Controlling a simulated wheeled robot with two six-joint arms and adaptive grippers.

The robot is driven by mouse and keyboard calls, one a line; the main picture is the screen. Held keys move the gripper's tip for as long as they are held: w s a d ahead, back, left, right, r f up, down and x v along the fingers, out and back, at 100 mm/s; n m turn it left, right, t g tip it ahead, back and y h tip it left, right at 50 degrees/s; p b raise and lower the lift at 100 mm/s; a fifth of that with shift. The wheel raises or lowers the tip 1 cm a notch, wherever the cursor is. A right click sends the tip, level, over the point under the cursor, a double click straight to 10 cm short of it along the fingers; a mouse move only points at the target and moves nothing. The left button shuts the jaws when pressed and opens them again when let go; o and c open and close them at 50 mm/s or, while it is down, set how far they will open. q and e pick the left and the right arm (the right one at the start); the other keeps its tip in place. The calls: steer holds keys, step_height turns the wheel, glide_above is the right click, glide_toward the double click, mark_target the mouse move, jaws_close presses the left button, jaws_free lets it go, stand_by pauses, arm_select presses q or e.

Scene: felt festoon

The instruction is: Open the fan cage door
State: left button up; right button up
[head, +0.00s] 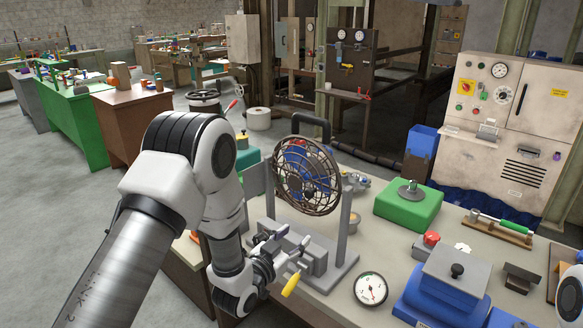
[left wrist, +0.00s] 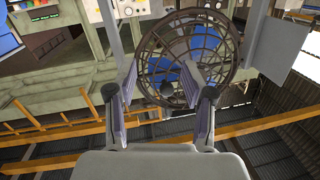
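The fan (head: 307,177) stands on the bench in the head view. Its round, brown wire cage faces my left arm, with blue parts behind the wires. A grey frame with upright posts (head: 345,222) carries it. My left gripper (head: 295,237) is low in front of the cage, near the grey base, and looks empty. In the left wrist view the gripper (left wrist: 160,78) has its two purple-padded fingers apart, with the cage (left wrist: 187,55) beyond them. I see no contact with the cage. I cannot tell a door edge or latch. My right gripper is out of view.
A yellow handle (head: 291,285) is close below the left gripper. A dial gauge (head: 370,289), a green block (head: 408,206) and a blue-and-grey box (head: 447,284) occupy the bench to the right. A grey panel (head: 256,178) stands left of the cage.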

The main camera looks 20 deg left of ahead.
arm_select(q)
steer(key=t+p, duration=0.1)
glide_toward(308, 195)
steer(key=w, duration=0.3)
steer(key=w+p, duration=0.1)
steer(key=w, duration=0.1)
steer(key=w+d, duration=0.1)
steer(key=w, duration=0.2)
steer(key=w+d+p, duration=0.1)
steer(key=w, duration=0.1)
steer(key=shift+w+f+p, duration=0.2)
steer(key=shift+w+p, duration=0.15)
steer(key=shift+s+a, duration=0.1)
steer(key=shift+s, duration=0.05)
jaws_close()
steer(key=shift+r, duration=0.1)
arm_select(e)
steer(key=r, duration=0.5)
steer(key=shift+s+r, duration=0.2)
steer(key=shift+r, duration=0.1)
